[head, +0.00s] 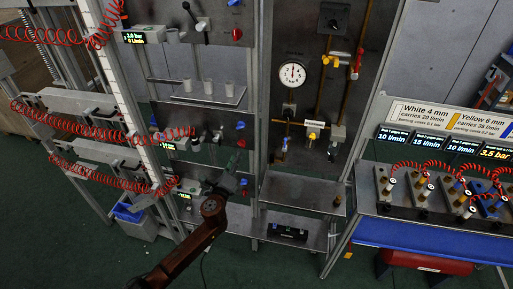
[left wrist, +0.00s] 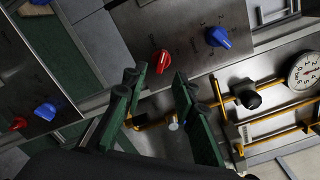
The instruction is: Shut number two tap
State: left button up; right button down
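My left gripper (head: 232,172) is in front of the lower metal panels of the left rack in the head view. In the left wrist view its green fingers (left wrist: 160,86) stand apart with nothing between them. Beyond the fingertips, a red knob (left wrist: 162,62) and a blue knob (left wrist: 218,37) sit on a metal panel, clear of the fingers. In the head view the middle panel has a blue knob (head: 240,125) and a red knob (head: 241,143). I cannot read which tap is number two. My right gripper is in neither view.
Red coiled hoses (head: 90,120) hang at the left. A round gauge (head: 292,76) and brass pipes with valves are on the back board. A blue-edged bench (head: 395,235) with fittings stands at the right. Green floor is open in front.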

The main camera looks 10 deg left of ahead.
aim_at(241, 146)
pick_arm(q)
jog(key=w, duration=0.7)
jog(key=shift+w+d, duration=0.2)
jog(key=shift+d, duration=0.05)
grip_shut()
